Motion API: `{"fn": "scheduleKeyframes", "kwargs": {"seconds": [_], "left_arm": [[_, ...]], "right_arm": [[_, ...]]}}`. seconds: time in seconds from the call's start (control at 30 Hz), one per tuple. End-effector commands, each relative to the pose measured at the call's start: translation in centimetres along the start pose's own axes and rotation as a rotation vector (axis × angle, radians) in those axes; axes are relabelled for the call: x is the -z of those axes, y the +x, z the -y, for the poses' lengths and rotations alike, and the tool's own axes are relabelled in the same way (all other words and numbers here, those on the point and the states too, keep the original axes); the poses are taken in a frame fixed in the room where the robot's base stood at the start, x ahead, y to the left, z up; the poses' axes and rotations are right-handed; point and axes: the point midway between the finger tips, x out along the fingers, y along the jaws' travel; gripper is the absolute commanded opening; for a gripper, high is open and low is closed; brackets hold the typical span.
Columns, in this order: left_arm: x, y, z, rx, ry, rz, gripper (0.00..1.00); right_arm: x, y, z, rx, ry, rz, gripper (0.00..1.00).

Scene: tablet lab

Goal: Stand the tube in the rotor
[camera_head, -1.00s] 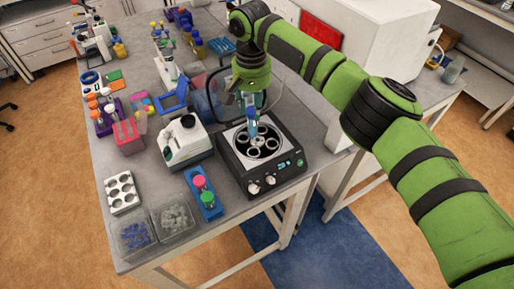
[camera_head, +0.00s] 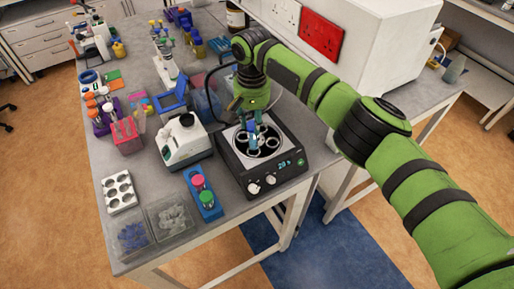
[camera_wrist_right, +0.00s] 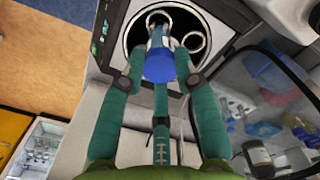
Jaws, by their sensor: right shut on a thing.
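The black centrifuge (camera_head: 262,160) stands on the bench with its round bowl open. Its rotor (camera_head: 266,143) has several ringed holes, and two of the rings show in the right wrist view (camera_wrist_right: 194,41). My right gripper (camera_head: 255,140) is low over the bowl. In the right wrist view its fingers (camera_wrist_right: 158,68) are shut on the blue-capped tube (camera_wrist_right: 158,66), whose clear body points down into the bowl. The cap hides most of the tube's lower end, so I cannot tell whether it is inside a hole. My left gripper is not in view.
A white-and-black instrument (camera_head: 184,142) and a blue rack (camera_head: 205,198) with pink and green caps stand left of the centrifuge. Clear bins (camera_head: 170,217) and a white holder (camera_head: 120,190) are further left. A large white machine (camera_head: 370,40) stands behind my right arm.

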Motion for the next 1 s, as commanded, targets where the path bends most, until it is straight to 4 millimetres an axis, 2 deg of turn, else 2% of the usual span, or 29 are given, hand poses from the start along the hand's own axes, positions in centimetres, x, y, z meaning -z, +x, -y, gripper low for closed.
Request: {"fn": "scheduleKeyframes", "kwargs": {"seconds": [1.0], "left_arm": [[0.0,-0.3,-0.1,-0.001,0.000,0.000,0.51]], "right_arm": [[0.0,1.0,0.0,0.000,0.000,0.001,0.07]]}}
